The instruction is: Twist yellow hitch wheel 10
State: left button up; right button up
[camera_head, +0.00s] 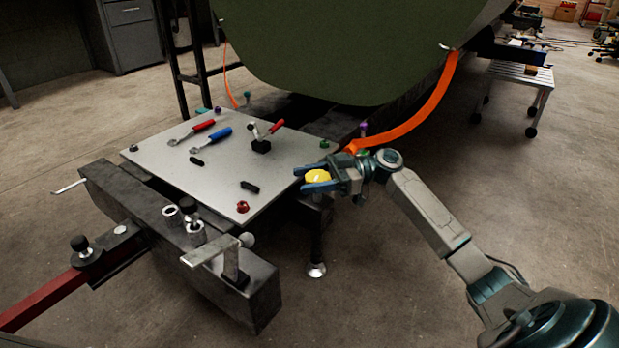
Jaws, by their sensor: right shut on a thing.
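The yellow hitch wheel (318,176) is a small rounded yellow knob at the right edge of the grey table plate. My right gripper (314,181) comes in from the right, with its blue fingers on either side of the wheel, and is shut on it. The fingers hide part of the wheel, and its mounting cannot be made out. My left gripper does not show in the head view.
The grey plate (190,171) carries wrenches with red (204,126) and blue (222,132) handles, and several small knobs. A dark beam (150,215) with a red bar (40,301) stands in front. A green fuselage panel (340,50) and orange strap (425,105) are behind.

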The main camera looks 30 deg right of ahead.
jog(key=n+g, duration=0.2)
jog(key=g, duration=0.2)
jog(key=shift+s+n+y, duration=0.15)
jog(key=shift+n+y, duration=0.25)
jog(key=shift+s+n+g+h, duration=0.2)
jog(key=shift+n+g, duration=0.65)
jog(key=shift+g, duration=0.55)
jog(key=shift+s+n+g+h, duration=0.15)
jog(key=shift+n+g, duration=0.7)
jog(key=shift+g, duration=0.55)
jog(key=shift+f, duration=0.1)
jog(key=o, duration=1)
jog(key=shift+c, duration=0.2)
